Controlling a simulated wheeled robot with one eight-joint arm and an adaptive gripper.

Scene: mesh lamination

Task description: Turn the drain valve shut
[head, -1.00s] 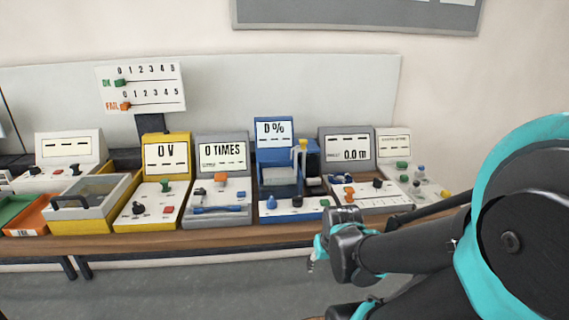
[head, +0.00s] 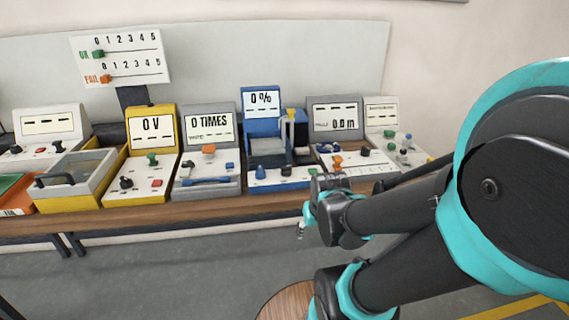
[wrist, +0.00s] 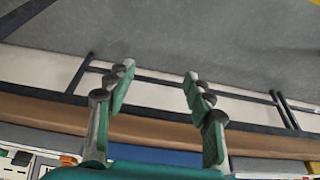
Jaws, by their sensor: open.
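No part is labelled clearly enough to tell which is the drain valve. My gripper (wrist: 158,76) is open and empty in the wrist view, its two fingers apart over the bench edge and floor. In the head view my arm's end is in front of the bench, apart from the station.
A grey "0 TIMES" station (head: 207,150) stands to the left and a grey "0.0 m" station (head: 335,122) to the right. A yellow "0 V" station (head: 152,130) is farther left. The bench's wooden edge (head: 215,211) runs along the front.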

